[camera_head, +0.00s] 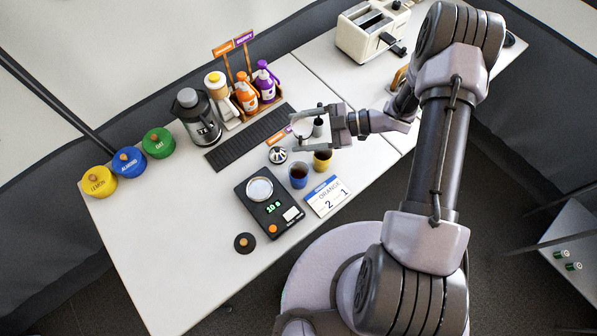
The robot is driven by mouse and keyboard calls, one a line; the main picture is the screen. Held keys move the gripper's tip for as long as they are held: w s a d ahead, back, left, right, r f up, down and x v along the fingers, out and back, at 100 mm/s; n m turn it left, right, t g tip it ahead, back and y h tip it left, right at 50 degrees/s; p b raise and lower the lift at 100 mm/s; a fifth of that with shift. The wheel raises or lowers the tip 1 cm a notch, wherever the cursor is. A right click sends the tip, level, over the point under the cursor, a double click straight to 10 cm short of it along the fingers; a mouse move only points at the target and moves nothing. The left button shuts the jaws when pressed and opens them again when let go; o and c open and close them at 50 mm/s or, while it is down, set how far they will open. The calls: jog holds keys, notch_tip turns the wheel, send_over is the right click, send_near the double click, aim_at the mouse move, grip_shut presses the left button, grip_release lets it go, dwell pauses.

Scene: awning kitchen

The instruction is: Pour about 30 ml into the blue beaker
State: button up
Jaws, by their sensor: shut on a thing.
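A small blue beaker (299,171) stands upright on the white table, with dark contents in it. A similar yellow beaker (322,161) stands just behind it to the right. My gripper (312,128) is above and behind the two beakers, reaching in from the right. It is shut on a small vessel with a dark grey part (318,127); its pale rounded side is hard to make out, and I cannot tell what is inside. The vessel is apart from the blue beaker.
A black scale (276,217) with a glass dish (259,189) stands left of the blue beaker. A small silver pourer (278,155), bottles (247,96) and a silver urn (193,116) are behind.

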jog(key=shift+s+a+f+n+t+b, duration=0.15)
jog(key=shift+s+f+n+b, duration=0.1)
jog(key=shift+f+b, duration=0.35)
jog(key=shift+s+d+f+n+t+b, duration=0.15)
jog(key=shift+f+n+b, duration=0.1)
jog(key=shift+f+b, duration=0.3)
jog(key=shift+s+a+f, duration=0.1)
jog(key=shift+s+f, duration=0.05)
jog(key=shift+s+r+n+h, duration=0.15)
jog(key=shift+r+n+h, duration=0.15)
jog(key=shift+n, duration=0.2)
jog(key=shift+s+a+r+t+b, duration=0.1)
jog(key=shift+s+t+b, duration=0.2)
jog(key=shift+b, duration=0.1)
jog(key=shift+r+n+t+b, duration=0.3)
jog(key=shift+n+t+b, duration=0.1)
jog(key=shift+n+b, duration=0.5)
jog(key=f+n+b, duration=0.1)
jog(key=b, duration=0.3)
jog(key=shift+w+n+t, duration=0.1)
jog(key=shift+n+t, duration=0.3)
jog(key=shift+f+n+t+b, duration=0.1)
jog(key=shift+n+t+b, duration=0.25)
jog(key=shift+b, duration=0.55)
jog(key=shift+r+n+b, duration=0.3)
jog(key=shift+n+b, duration=0.25)
jog(key=shift+b, duration=0.25)
jog(key=shift+w+r, duration=0.1)
jog(key=shift+w, duration=0.35)
